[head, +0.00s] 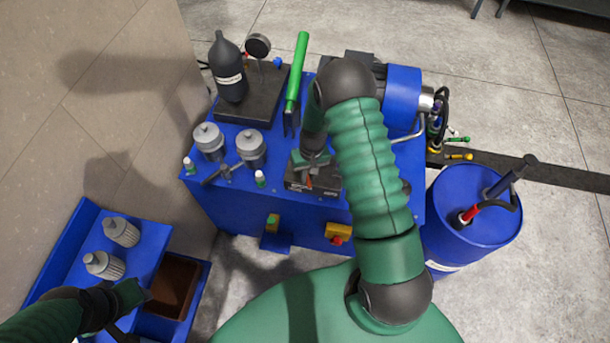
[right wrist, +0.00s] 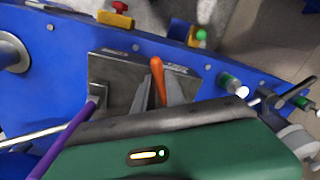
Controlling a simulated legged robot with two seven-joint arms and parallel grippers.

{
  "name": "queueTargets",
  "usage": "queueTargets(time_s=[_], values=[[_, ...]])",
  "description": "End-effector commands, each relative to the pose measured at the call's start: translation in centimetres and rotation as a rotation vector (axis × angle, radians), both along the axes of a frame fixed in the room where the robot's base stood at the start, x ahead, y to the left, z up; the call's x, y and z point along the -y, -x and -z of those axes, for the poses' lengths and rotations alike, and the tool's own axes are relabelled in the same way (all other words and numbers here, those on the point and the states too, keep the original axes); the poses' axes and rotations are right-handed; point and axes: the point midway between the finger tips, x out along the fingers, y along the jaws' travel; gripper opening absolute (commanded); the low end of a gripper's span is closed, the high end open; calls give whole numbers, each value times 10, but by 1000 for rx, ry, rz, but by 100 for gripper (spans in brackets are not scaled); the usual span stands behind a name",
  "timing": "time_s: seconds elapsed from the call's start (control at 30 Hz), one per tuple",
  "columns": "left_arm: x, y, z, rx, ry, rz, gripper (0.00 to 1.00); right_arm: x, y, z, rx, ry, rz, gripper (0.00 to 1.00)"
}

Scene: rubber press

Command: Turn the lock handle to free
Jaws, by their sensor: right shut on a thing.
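The lock handle is a small orange lever (right wrist: 158,80) on a grey metal block (right wrist: 112,68), which sits on the blue press bench. In the head view only a bit of the lever (head: 308,182) shows, at the front of the dark block (head: 326,183). My right gripper (head: 309,176) reaches down over the block. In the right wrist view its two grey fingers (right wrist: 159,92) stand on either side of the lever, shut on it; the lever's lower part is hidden. My left gripper (head: 133,312) is at the lower left, away from the press, its jaws unclear.
A green lever (head: 297,70) stands behind the block. Two grey canisters (head: 251,148) are left of it. A red button on a yellow box (head: 338,235) is on the front. A blue drum (head: 468,220) stands right; a blue tray (head: 85,238) with grey parts is lower left.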

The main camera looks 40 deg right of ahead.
Motion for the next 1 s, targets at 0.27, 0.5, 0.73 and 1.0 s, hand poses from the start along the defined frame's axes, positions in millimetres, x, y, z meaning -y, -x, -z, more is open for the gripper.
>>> queueTargets(time_s=[0.27, 0.5, 0.73, 1.0], values=[[0, 0, 2, 0, 0, 0, 36, -1, 7, 3, -16, -9, -48, 0], [0, 0, 2, 0, 0, 0, 36, 0, 7, 3, -17, -9, -50, 0], [0, 0, 2, 0, 0, 0, 36, 2, 7, 3, -14, -8, -48, 31], [0, 0, 2, 0, 0, 0, 36, 3, 3, 2, -8, -4, -46, 37]])
